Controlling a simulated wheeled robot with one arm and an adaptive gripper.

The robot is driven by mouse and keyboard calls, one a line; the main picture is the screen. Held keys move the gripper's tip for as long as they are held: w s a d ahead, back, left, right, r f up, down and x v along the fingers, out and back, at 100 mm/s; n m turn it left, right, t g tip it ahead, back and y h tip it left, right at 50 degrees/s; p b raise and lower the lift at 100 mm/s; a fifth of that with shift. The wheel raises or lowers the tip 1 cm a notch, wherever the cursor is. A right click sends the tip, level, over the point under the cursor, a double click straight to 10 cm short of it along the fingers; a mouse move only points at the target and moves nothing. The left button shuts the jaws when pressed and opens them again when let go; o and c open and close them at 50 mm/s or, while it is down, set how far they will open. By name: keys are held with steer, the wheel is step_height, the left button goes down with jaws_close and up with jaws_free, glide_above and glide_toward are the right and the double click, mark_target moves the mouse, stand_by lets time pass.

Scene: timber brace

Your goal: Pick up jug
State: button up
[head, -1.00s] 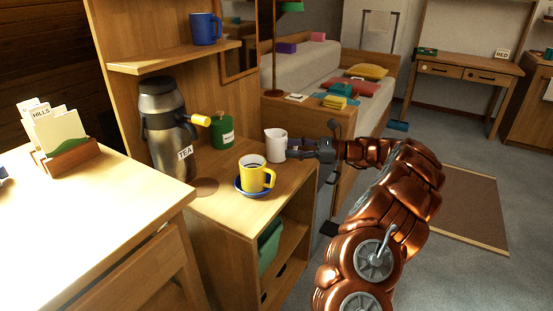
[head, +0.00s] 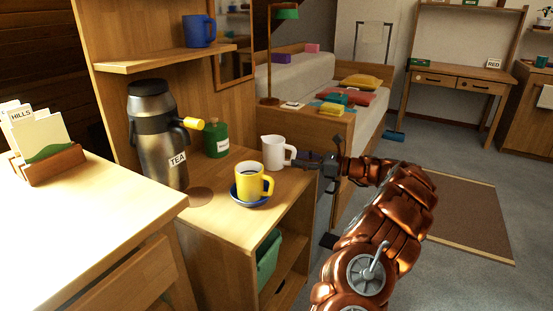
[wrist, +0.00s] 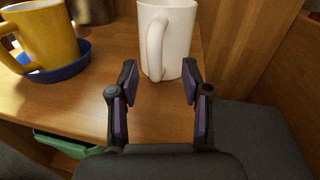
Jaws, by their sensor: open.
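The white jug (head: 273,154) stands upright on the wooden cabinet top, right of the yellow mug. In the wrist view the jug (wrist: 182,38) is straight ahead, its handle (wrist: 156,48) facing my gripper. My gripper (wrist: 158,78) is open and empty. Its fingertips are just short of the jug body, with the handle lined up between the two fingers. In the head view my gripper (head: 300,161) reaches in from the right, level with the jug's handle. The jug's top rim is cut off in the wrist view.
A yellow mug (head: 251,186) on a blue saucer (head: 262,203) stands close left of the jug. A wooden panel (wrist: 238,50) rises right of the jug.

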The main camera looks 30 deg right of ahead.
mark_target(291, 158)
steer(key=shift+b+x, duration=0.5)
steer(key=shift+x, duration=0.75)
steer(key=shift+w+a, duration=0.2)
steer(key=shift+a, duration=0.15)
steer(key=shift+c, duration=0.2)
jaws_close()
